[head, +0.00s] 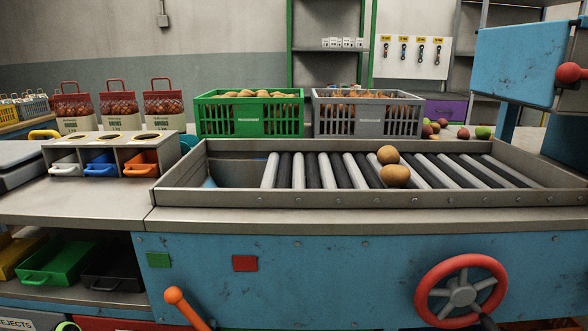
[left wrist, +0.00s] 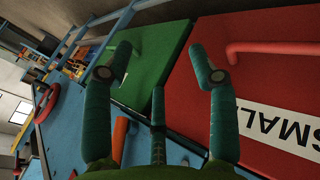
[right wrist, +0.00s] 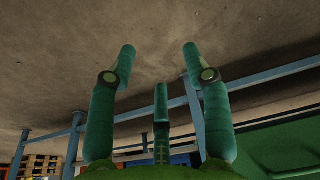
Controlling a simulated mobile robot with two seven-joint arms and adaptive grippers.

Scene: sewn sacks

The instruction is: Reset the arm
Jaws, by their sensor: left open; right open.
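My left gripper (left wrist: 160,52) shows in the left wrist view with its green fingers spread and nothing between them. Beyond its fingers are a green panel (left wrist: 150,60) and a red front (left wrist: 240,85) with a handle and a label reading SMALL. My right gripper (right wrist: 159,50) shows in the right wrist view, also spread and empty. Beyond it are a bare concrete-like surface (right wrist: 80,60) and blue rails (right wrist: 270,80). I cannot clearly make out either arm in the head view.
A roller conveyor (head: 372,200) carries two round brown items (head: 394,175). Behind it stand a green crate (head: 205,120) and a grey crate (head: 411,131), both filled. Red-topped sacks (head: 163,108) stand at left, behind small coloured bins (head: 101,165). A red handwheel (head: 424,294) and orange lever (head: 184,305) stick out in front.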

